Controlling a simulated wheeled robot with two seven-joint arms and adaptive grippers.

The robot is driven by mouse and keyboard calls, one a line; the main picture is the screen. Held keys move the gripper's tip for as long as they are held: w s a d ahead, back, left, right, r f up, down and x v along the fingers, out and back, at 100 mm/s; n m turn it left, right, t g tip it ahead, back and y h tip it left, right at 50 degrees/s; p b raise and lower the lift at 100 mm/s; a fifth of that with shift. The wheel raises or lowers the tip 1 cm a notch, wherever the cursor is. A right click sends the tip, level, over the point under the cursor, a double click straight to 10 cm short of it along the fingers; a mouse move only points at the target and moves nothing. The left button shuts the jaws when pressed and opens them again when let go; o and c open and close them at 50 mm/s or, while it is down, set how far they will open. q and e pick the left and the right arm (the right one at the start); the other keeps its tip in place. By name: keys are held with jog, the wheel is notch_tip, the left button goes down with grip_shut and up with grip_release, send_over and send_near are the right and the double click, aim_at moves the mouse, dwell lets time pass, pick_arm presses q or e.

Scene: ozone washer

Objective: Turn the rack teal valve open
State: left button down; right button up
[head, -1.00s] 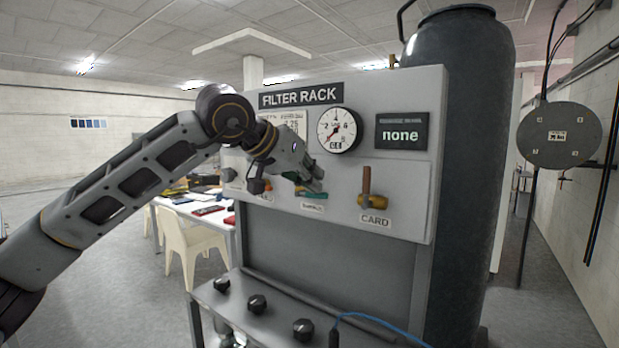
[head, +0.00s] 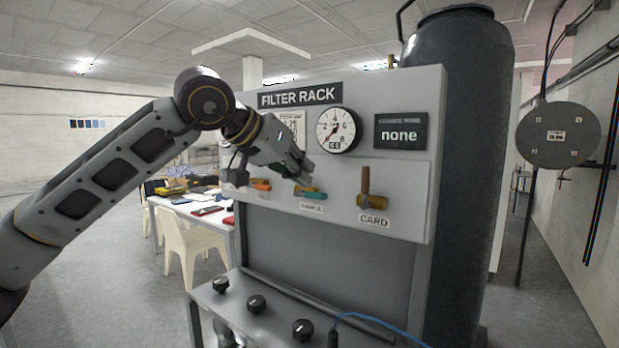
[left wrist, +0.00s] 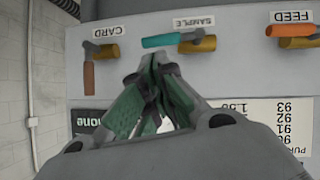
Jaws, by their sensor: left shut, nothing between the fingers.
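The teal valve handle (head: 314,195) lies level on the SAMPLE valve of the filter rack, pointing right from its brass body. In the left wrist view, which is upside down, the teal handle (left wrist: 160,41) points left from the brass body (left wrist: 198,43). My left gripper (head: 303,173) is shut and empty, just above the SAMPLE valve in the head view. In the left wrist view its fingertips (left wrist: 152,64) are close to the handle without clearly gripping it; whether they touch it, I cannot tell. My right gripper is not in view.
The CARD valve (head: 371,201) is to the right, its brown handle upright. The FEED valve's orange handle (head: 262,186) is level to the left. A round gauge (head: 338,130) and a display reading "none" (head: 401,132) are above. Black knobs (head: 256,304) sit on the lower shelf.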

pick_arm(q)
jog(key=v, duration=0.8)
jog(key=shift+s+a, duration=0.15)
jog(key=shift+s, duration=0.05)
jog(key=shift+r, duration=0.15)
